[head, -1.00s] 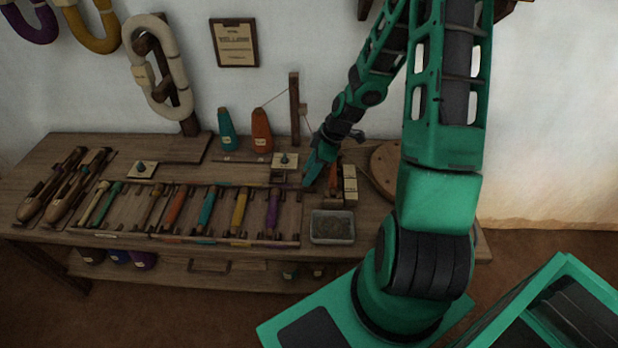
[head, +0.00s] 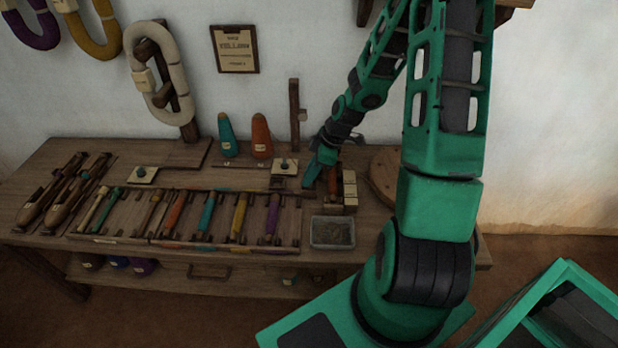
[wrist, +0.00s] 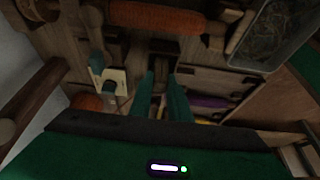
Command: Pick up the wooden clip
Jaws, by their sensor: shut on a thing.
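My gripper (head: 311,182) is low over the right part of the bench, beside the right end of the bobbin rack. In the wrist view its two teal fingers (wrist: 163,84) are close together, shut on a small dark brown wooden piece between them. This fits the wooden clip, but its shape and any label are mostly hidden by the fingers and shadow. In the head view the held piece cannot be made out.
An orange bobbin (wrist: 155,18) lies ahead of the fingers, and a grey tray (head: 332,232) stands nearby. The bobbin rack (head: 152,240) is on the left. An orange cone (head: 262,136), a teal cone (head: 227,136) and an upright post (head: 294,112) stand behind.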

